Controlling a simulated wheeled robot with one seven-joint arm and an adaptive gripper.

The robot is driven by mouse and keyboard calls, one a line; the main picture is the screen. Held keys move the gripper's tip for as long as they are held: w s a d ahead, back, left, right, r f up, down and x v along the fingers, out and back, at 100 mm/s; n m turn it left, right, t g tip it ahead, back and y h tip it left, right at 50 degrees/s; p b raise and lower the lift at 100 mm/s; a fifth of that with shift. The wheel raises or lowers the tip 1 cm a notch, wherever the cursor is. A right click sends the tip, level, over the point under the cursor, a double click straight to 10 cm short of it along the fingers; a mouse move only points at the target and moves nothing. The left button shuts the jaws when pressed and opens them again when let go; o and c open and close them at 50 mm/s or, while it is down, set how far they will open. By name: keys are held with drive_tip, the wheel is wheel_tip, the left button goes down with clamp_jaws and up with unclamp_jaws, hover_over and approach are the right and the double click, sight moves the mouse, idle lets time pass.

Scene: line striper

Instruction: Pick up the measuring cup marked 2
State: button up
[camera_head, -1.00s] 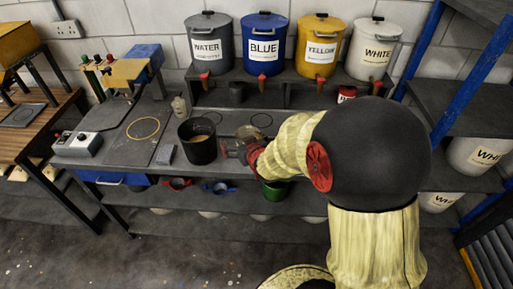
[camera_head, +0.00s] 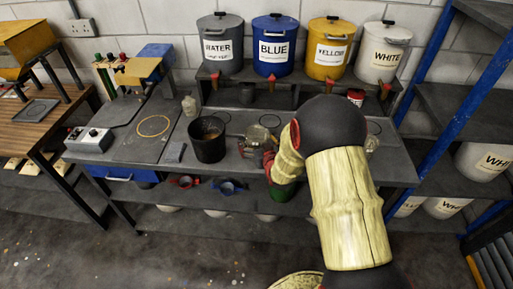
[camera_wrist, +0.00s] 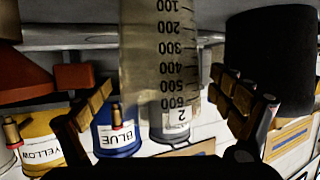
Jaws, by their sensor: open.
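The clear measuring cup (camera_wrist: 160,60) fills the middle of the wrist view, upside down, with dark graduations from 100 to 600 and a white label reading 2. In the head view the cup (camera_head: 256,134) stands on the grey bench, right of the dark bucket. My gripper (camera_wrist: 162,84) is open, with one finger on each side of the cup in the picture; I cannot tell whether either touches it. In the head view my gripper (camera_head: 268,160) is at the cup's near side, partly hidden by my arm.
The dark bucket (camera_head: 207,146) stands close left of the cup and shows in the wrist view (camera_wrist: 272,60). Paint drums, including the blue one (camera_head: 273,47), line the shelf behind. Another clear vessel (camera_head: 371,144) stands right of my arm. A green container (camera_head: 282,192) is below.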

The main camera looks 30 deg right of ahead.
drive_tip(key=shift+w+d, duration=0.1)
drive_tip(key=shift+w, duration=0.3)
drive_tip(key=shift+c, duration=0.7)
drive_tip(key=c, duration=1.1)
drive_tip(key=shift+c, duration=0.3)
